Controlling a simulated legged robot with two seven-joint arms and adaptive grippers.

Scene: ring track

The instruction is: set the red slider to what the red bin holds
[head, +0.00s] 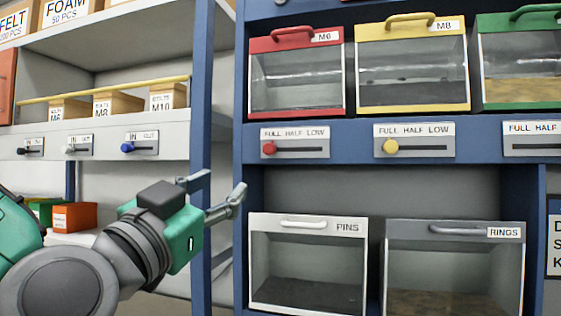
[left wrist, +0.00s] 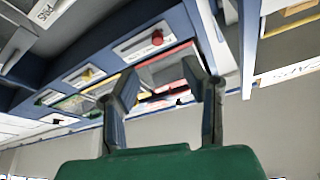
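The red bin (head: 296,75), labelled M6, sits on the upper shelf with its clear front closed. My left gripper (head: 224,186) is open and empty, left of and below the red slider. In the left wrist view the open fingers (left wrist: 161,85) show, with the red slider knob (left wrist: 157,38) beyond them. My right gripper is not in view.
A yellow bin (head: 412,65) and its yellow slider (head: 390,147) are to the right, then a green bin (head: 520,65). PINS (head: 308,226) and RINGS (head: 455,233) bins stand below. A blue post (head: 202,120) stands behind my left gripper. IN/OUT sliders (head: 128,147) are at left.

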